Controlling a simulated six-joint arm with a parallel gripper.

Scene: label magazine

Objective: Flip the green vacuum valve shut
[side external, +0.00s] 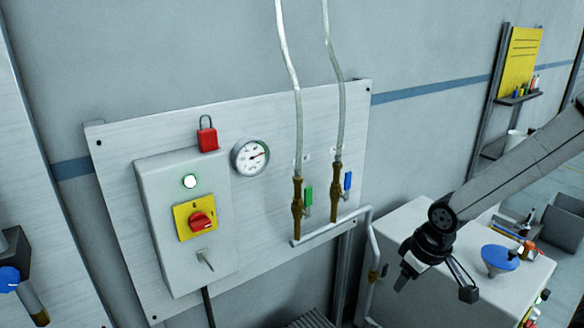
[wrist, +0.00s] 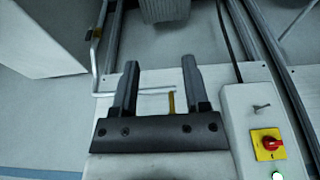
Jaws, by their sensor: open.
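The green valve handle (side external: 308,197) is on the right side of a brass valve body (side external: 297,205), under the left clear hose on the wall panel. The handle hangs roughly upright, about in line with the pipe. My gripper (side external: 434,287) is right of and apart from it, over the grey cabinet. In the wrist view my gripper (wrist: 160,68) is open and empty. A short brass piece (wrist: 171,103) shows beyond and between its fingers; the green handle cannot be seen there, probably behind the gripper body.
A blue-handled valve (side external: 347,182) sits close right of the green one. A bent pipe (side external: 335,224) runs below both. A blue funnel (side external: 499,259) stands on the cabinet.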

